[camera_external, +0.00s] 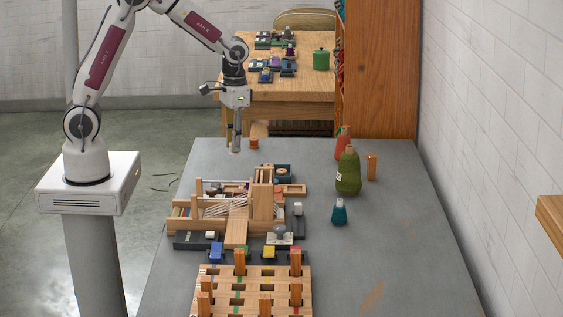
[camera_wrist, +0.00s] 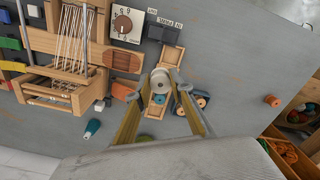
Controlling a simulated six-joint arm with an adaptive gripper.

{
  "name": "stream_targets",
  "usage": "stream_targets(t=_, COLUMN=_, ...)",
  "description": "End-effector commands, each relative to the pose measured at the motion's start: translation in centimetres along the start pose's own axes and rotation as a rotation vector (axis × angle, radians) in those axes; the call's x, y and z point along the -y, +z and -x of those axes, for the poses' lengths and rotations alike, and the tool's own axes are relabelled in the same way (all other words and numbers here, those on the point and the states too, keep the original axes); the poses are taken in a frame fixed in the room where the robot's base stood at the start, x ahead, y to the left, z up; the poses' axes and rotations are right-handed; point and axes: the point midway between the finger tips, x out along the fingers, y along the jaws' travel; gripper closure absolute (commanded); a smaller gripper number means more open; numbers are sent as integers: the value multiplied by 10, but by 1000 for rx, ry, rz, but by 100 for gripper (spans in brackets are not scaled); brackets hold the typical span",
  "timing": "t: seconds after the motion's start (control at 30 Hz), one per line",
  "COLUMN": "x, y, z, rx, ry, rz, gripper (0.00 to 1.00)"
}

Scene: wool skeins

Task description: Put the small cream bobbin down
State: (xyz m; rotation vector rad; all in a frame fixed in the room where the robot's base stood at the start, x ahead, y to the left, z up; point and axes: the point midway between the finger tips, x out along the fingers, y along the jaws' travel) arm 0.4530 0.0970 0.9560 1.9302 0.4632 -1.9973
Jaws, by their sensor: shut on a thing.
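My gripper (camera_external: 234,146) is shut on the small cream bobbin (camera_wrist: 161,80), which sits between the two fingertips (camera_wrist: 160,88) in the wrist view. In the external view the cream bobbin (camera_external: 234,151) shows as a pale spot below the fingers, near the far left end of the grey table. From the wrist it overlaps a light wooden tray (camera_wrist: 170,60); I cannot tell how high it is held.
A slotted wooden rack (camera_external: 252,285) is in front. The table's right side is mostly clear.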

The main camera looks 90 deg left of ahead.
Motion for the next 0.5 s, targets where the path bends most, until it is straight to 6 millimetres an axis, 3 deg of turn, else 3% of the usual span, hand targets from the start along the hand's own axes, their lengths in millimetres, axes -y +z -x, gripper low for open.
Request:
stream_targets(t=0.2, x=21, y=2, z=-12, rx=3, ry=1, rz=-142, gripper=90)
stream_targets(t=0.5, x=34, y=5, z=-24, rx=-5, ry=2, rz=-377, gripper=90)
